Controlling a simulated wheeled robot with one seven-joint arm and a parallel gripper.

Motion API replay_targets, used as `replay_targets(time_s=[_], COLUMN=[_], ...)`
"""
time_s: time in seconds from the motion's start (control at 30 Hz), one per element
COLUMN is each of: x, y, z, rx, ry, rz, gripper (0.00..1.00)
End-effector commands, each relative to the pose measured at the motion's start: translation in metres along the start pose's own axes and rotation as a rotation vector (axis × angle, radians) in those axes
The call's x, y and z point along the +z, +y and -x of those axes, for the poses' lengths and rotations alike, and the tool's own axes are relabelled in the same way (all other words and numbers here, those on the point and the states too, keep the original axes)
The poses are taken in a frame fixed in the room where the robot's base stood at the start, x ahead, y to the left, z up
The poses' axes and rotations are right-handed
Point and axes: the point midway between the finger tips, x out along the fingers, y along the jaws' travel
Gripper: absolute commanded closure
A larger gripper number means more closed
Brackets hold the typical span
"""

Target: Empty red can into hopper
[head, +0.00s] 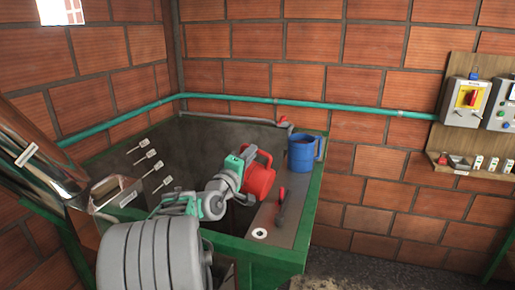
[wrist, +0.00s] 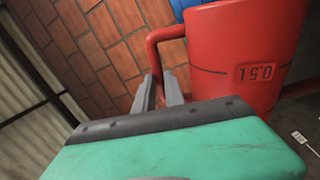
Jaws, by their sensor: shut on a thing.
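The red can (head: 258,180) is held over the dark inside of a green-rimmed tank (head: 265,245) in the head view. It looks tilted, with its handle towards the top. In the wrist view the red can (wrist: 245,55) fills the upper right, and its "0.5L" mark appears upside down. My gripper (wrist: 163,92) is shut on the can's handle; it also shows in the head view (head: 243,160). A small grey open-topped box (head: 117,193) at the tank's left may be the hopper; I cannot tell for sure. The can's contents are hidden.
A blue mug (head: 304,153) stands on the tank's right ledge, close to the red can. A red-handled lever (head: 280,203) is on that ledge. Several small tags (head: 150,155) hang at the tank's left wall. A green pipe (head: 300,103) runs along the brick wall.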

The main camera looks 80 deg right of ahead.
Motion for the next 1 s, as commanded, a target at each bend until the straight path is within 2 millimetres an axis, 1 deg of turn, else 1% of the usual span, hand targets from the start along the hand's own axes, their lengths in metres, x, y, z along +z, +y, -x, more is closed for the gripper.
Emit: replay_targets(time_s=[0.03, 0.1, 0.9, 1.0], x=[-0.007, -0.015, -0.096, -0.103], y=[0.003, 0.002, -0.018, -0.022], z=[0.0, 0.0, 0.002, 0.003], rx=[0.005, 0.005, 0.003, 0.003], ry=[0.006, 0.013, 0.08, 0.085], rz=[0.031, 0.081, 0.627, 0.679], gripper=[1.0, 1.0, 1.0, 1.0])
